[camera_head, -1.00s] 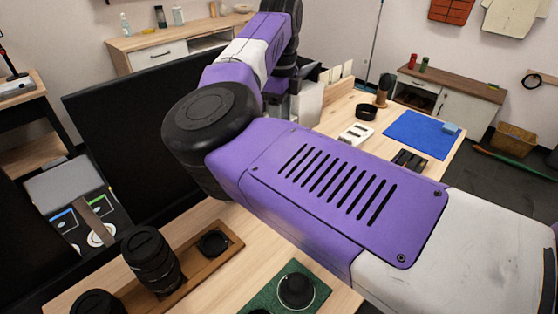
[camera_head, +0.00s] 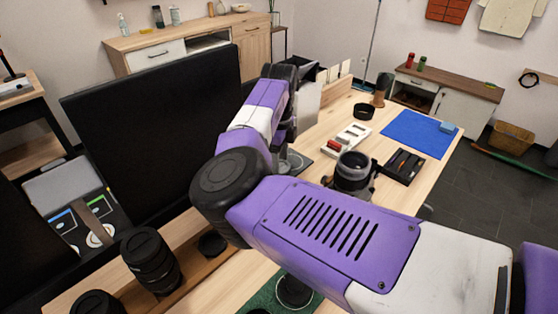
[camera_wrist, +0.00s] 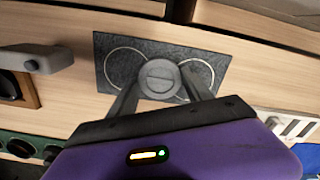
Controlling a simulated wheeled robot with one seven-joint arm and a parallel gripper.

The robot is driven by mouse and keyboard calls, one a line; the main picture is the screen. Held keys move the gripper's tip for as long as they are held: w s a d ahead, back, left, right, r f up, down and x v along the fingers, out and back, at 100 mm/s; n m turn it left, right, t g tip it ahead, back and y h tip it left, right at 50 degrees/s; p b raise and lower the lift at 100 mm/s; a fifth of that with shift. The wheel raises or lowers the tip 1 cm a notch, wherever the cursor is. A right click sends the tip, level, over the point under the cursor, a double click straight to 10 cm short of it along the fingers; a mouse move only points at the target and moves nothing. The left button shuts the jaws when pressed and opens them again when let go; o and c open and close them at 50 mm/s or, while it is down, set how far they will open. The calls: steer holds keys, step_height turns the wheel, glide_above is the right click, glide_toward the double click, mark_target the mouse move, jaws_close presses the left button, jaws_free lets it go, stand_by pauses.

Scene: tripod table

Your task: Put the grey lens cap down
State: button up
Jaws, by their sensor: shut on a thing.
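In the wrist view my gripper (camera_wrist: 162,82) is shut on the round grey lens cap (camera_wrist: 159,74), with one finger on each side of it. The cap is over the middle of a dark grey mat (camera_wrist: 107,43) marked with two thin pale circles. It overlaps the inner sides of both circles in this view. I cannot tell whether the cap touches the mat. In the head view part of the mat (camera_head: 297,160) shows beyond my arm, while the cap and fingertips cannot be made out.
A white slotted tray (camera_head: 346,139) and a dark round device (camera_head: 355,172) stand to the right of the mat. A blue mat (camera_head: 419,133) lies farther right. A black lens (camera_head: 150,260) stands at the near left. A grey rounded thing (camera_wrist: 35,60) is left in the wrist view.

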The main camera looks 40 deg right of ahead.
steer(key=shift+f, duration=0.1)
steer(key=o, duration=1.5)
step_height(320, 180, up, 12)
steer(key=shift+r, duration=0.15)
